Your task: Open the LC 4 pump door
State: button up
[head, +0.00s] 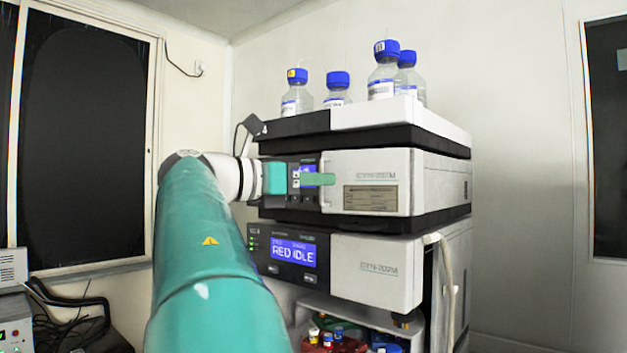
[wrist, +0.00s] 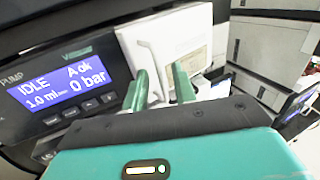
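The pump module (wrist: 60,85) in the wrist view has a dark front with a lit blue screen reading IDLE and 0 bar. Its white door (head: 372,180) is the right part of the upper unit's front in the head view, and looks shut. A thin pale handle (head: 327,182) stands at the door's left edge. My gripper (head: 325,179) is at that edge, level with the handle. In the wrist view my gripper (wrist: 161,87) has its two green fingers apart, in front of the white door (wrist: 165,45), with a pale strip between them. I cannot tell whether they touch it. The LC 4 name is not readable.
A second unit (head: 345,268) with a RED IDLE screen sits below. Several blue-capped bottles (head: 383,72) stand on the top tray (head: 400,113). Small vials (head: 330,338) sit in the open bay below. A pale tube (head: 448,285) hangs at the right.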

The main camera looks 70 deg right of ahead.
grip_shut()
jog(key=shift+a, duration=0.1)
